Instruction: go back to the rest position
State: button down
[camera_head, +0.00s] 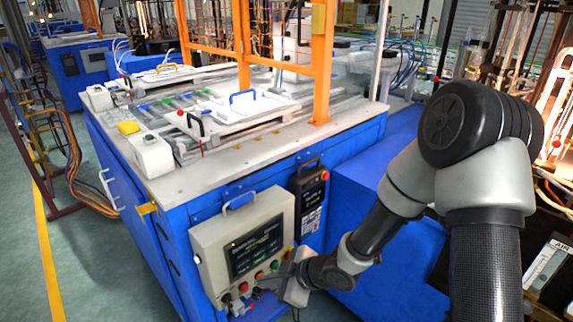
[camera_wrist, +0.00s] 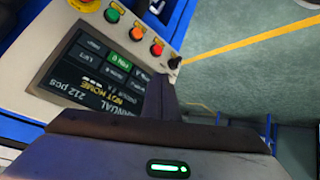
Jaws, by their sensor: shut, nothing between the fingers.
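My gripper (camera_head: 272,281) is at the lower right front of the beige control panel (camera_head: 212,245), close to its row of coloured buttons. In the wrist view the gripper (camera_wrist: 160,80) has its fingers together with nothing between them. Its tip overlaps the panel's edge, below the last orange-red button (camera_wrist: 157,50) and beside a black knob (camera_wrist: 175,62). I cannot tell whether the tip touches the panel. The panel's screen (camera_wrist: 95,78) shows "MANUAL", "NOT HOME" and "212 pcs". My arm is bent, reaching down from the right.
The panel hangs on the front of a blue machine (camera_head: 130,180) with a white top and an orange frame (camera_head: 322,60). A black device (camera_head: 309,200) is mounted right of the panel. A blue cabinet (camera_head: 360,200) stands behind my forearm. Green floor (camera_head: 110,270) is free at the left.

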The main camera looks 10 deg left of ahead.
jog(key=w+d+r+m+t+h, duration=0.2)
jog(key=d+r+m+h, duration=0.15)
jog(key=d+r, duration=0.35)
jog(key=w+d+r+m+t+h, duration=0.1)
jog(key=w+d+r+m+h, duration=0.2)
jog(key=d+r, duration=0.5)
jog(key=s+d+r+m+h, duration=0.3)
jog(key=s+d+r, duration=0.15)
jog(key=d, duration=0.35)
jog(key=s+d+r+m, duration=0.1)
jog(key=s+r+m, duration=0.35)
jog(key=s, duration=0.35)
jog(key=s+d+r+m, duration=0.25)
jog(key=s+r, duration=0.25)
jog(key=s, duration=0.3)
notch_tip(320, 180, up, 20)
jog(key=a+g+p, duration=0.1)
jog(key=p, duration=1.9)
jog(key=shift+s+a+r+m+y, duration=0.15)
jog(key=shift+s+r+m+y, duration=0.05)
jog(key=shift+s+m+y, duration=0.25)
